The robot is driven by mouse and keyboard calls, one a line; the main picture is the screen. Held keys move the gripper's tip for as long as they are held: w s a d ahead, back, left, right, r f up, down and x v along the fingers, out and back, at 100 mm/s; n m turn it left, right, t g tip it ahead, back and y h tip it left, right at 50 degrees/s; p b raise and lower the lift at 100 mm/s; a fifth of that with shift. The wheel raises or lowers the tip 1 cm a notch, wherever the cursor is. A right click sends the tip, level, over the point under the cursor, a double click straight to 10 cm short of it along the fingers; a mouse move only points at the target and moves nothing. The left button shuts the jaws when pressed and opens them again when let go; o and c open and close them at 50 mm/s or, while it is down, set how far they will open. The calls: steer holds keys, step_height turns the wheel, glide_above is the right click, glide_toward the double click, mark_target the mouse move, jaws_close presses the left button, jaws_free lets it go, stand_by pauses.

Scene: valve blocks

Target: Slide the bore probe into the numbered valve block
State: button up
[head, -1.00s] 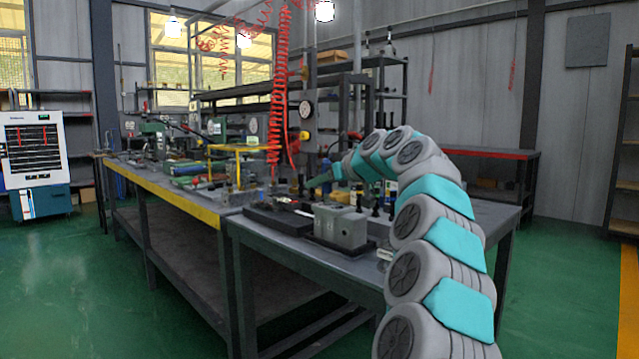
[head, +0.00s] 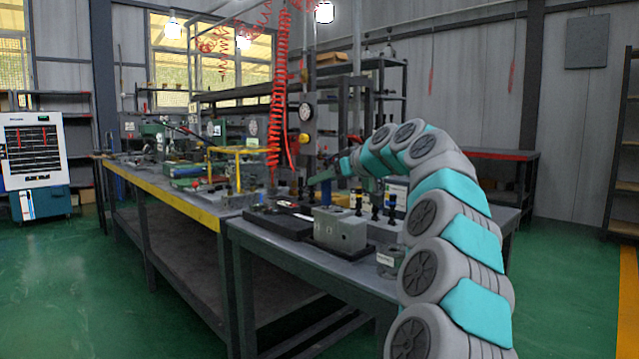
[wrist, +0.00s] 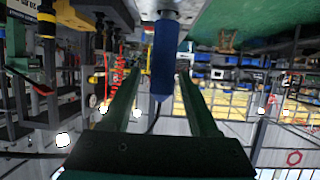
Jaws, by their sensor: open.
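A grey valve block (head: 340,230) stands on a dark base on the near bench; I cannot read a number on it. In the wrist view, a blue cylinder with a grey collar (wrist: 163,62), which looks like the bore probe, shows between the two green fingers of my gripper (wrist: 158,78). The fingers are spread with space on both sides of the cylinder. I cannot tell how deep between them it lies.
A small grey cylindrical part (head: 389,262) stands right of the block, near my arm. Several black knobbed pins stand behind the block. A dark tray (head: 280,223) lies to its left. A red coiled hose (head: 279,95) hangs behind. The bench's front edge is clear.

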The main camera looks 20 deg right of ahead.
steer(key=v, duration=0.9)
steer(key=shift+s+b, duration=0.25)
steer(key=shift+b, duration=0.05)
steer(key=shift+r, duration=0.1)
steer(key=s+a+f+g+y, duration=0.1)
steer(key=s+a+f+g, duration=0.15)
steer(key=a+f, duration=0.45)
steer(key=s+a+f+g, duration=0.2)
steer(key=s+a, duration=0.1)
steer(key=a, duration=0.8)
steer(key=s+a+f+g, duration=0.3)
steer(key=s+a+f, duration=0.4)
steer(key=s+f, duration=0.25)
steer(key=s+d+f+m+g+h, duration=0.1)
steer(key=s+f+g+h, duration=0.1)
steer(key=s+f, duration=1)
steer(key=s+d+f+m+g+h, duration=0.1)
steer(key=s+f+g, duration=0.4)
steer(key=s+f, duration=0.6)
steer(key=s+m+h, duration=0.1)
steer(key=s+h, duration=0.1)
steer(key=s, duration=0.4)
steer(key=shift+f, duration=0.4)
